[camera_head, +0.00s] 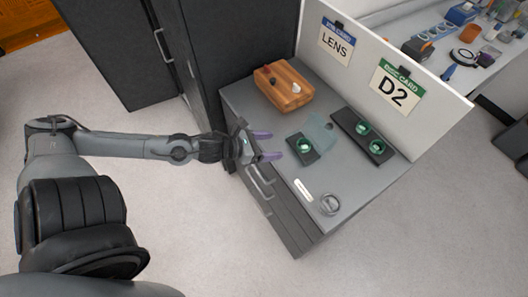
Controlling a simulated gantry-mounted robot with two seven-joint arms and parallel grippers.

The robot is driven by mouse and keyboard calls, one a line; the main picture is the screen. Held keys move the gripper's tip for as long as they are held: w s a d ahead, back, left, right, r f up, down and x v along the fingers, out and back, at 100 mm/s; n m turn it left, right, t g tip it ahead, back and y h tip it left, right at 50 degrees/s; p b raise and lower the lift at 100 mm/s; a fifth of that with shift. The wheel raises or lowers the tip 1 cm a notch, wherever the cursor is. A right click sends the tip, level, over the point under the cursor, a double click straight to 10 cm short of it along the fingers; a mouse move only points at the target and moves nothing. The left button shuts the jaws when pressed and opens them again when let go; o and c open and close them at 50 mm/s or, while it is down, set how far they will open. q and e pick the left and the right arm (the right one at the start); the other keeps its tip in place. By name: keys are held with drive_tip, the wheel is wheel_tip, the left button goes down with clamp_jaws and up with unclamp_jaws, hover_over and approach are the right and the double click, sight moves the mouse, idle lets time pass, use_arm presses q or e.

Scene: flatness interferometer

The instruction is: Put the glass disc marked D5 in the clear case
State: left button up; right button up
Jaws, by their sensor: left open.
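My left gripper (267,145) has two purple fingers spread apart and empty, at the left edge of the grey cabinet top. Two green glass discs (362,128) and (377,146) sit on a long black tray (346,121). Another green disc (304,147) sits on a small dark base (301,157), right of my gripper. A translucent bluish piece (321,128), perhaps the clear case or its lid, adjoins that base. The markings on the discs are too small to read, so I cannot tell which is D5. My right gripper is not in view.
A wooden block (270,85) with small knobs stands at the back left. A round clear-grey item (329,204) and a white strip (303,190) lie near the front. A white partition (430,110) with LENS (334,47) and D2 (394,90) cards borders the top.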

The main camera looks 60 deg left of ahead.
use_arm(q)
drive_tip(key=s+d+f+n+g+y, duration=0.2)
drive_tip(key=s+f+n+y, duration=0.15)
drive_tip(key=n, duration=0.75)
drive_tip(key=s+d+f+n+g+y, duration=0.2)
drive_tip(key=s+f+n, duration=0.15)
drive_tip(key=n, duration=0.75)
drive_tip(key=s+d+r+n+g+h, duration=0.1)
drive_tip(key=s+d+n+g, duration=0.4)
drive_tip(key=d+n, duration=0.5)
drive_tip(key=s+n+h, duration=0.1)
drive_tip(key=s+n, duration=0.1)
drive_tip(key=n, duration=0.2)
drive_tip(key=shift+s+d+r+n, duration=0.25)
drive_tip(key=shift+d+n, duration=0.05)
drive_tip(key=shift+d, duration=0.1)
drive_tip(key=shift+r, duration=0.1)
wheel_tip(320, 180, up, 26)
drive_tip(key=p, duration=2.6)
